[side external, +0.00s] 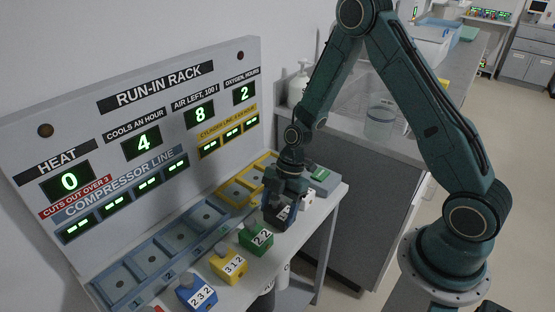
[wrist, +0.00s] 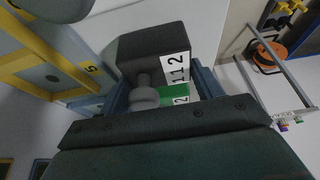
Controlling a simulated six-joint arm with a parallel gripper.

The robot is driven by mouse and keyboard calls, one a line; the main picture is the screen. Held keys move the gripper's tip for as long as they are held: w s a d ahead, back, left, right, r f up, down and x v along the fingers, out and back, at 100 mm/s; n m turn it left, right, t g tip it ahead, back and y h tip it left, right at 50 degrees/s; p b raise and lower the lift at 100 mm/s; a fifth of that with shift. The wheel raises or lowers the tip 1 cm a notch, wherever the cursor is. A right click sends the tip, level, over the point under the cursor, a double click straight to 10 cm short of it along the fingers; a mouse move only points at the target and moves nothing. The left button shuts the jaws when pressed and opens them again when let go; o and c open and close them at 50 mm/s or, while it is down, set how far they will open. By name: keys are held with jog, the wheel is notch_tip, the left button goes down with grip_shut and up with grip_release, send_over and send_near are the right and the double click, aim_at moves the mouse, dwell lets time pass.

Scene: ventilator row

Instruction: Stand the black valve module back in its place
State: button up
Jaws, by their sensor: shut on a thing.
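The black valve module (wrist: 150,48) shows in the wrist view with a white "112" label and a grey knob (wrist: 145,95). My gripper (side external: 280,208) is shut on it; the jaws lie on either side in the wrist view. In the side view the module (side external: 276,215) is a dark block under the gripper, mostly hidden by it. It is just right of the green module (side external: 252,241), over the front of the bench. Whether it touches the bench I cannot tell. The rack's base has blue-framed places (side external: 150,258) and yellow-framed places (side external: 236,194), several visibly bare.
A yellow module (side external: 226,268) and a blue module (side external: 195,294) stand left of the green one along the bench front. The upright display panel (side external: 100,125) rises behind the places. A grey cabinet and counter (side external: 365,195) stand to the right.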

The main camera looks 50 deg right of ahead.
jog(key=o, duration=1.2)
jog(key=shift+f, duration=0.1)
jog(key=v, duration=1.2)
